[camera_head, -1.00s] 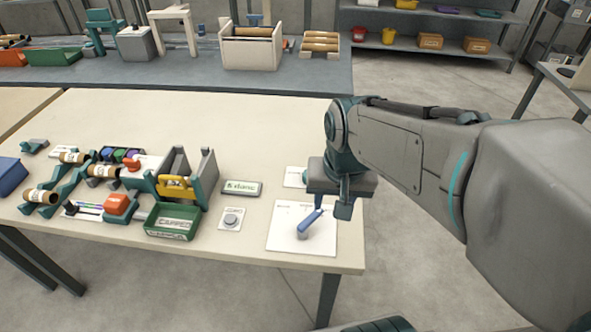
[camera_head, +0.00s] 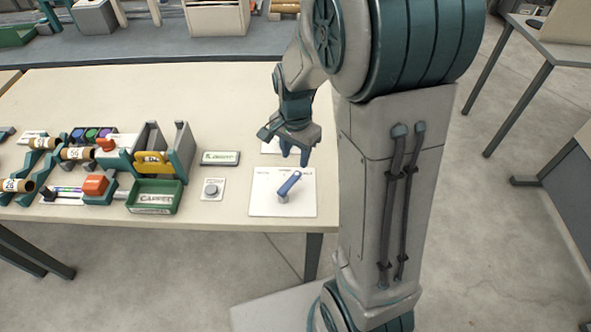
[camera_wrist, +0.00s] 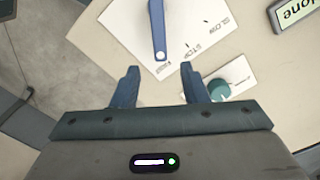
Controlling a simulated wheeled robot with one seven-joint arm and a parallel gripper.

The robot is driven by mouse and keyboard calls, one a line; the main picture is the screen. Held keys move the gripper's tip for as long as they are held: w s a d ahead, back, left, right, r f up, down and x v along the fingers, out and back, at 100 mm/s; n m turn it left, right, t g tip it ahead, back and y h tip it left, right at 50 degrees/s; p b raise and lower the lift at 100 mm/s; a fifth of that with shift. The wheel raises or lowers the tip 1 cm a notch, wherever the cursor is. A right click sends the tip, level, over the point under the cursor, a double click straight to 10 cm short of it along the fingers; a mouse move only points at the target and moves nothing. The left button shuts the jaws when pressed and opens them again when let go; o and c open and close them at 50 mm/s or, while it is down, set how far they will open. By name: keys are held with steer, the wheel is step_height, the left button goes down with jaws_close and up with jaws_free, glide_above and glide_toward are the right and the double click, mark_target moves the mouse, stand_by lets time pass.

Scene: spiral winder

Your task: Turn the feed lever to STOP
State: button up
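The feed lever (camera_head: 289,184) is a blue handle on a white plate (camera_head: 262,206) near the table's front right. In the head view it slants up and right from its pivot. In the wrist view the lever (camera_wrist: 157,28) points towards my gripper, its tip beside a small unreadable label. The STOP label (camera_wrist: 203,51) and SLOW label (camera_wrist: 229,18) lie to the right of the tip. My gripper (camera_head: 295,155) is above the plate's back edge, pointing down. In the wrist view my gripper (camera_wrist: 160,87) has its fingers apart with nothing between them, short of the lever tip.
A green knob (camera_wrist: 219,90) on a white card lies close to the right finger. A grey dial (camera_head: 211,188), a label sign (camera_head: 220,158) and a green tray (camera_head: 154,197) stand left of the plate. The winder parts fill the table's left side.

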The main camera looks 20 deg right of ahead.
mark_target(295, 176)
step_height(295, 176, down, 7)
steer(key=shift+f, duration=0.15)
jaws_close()
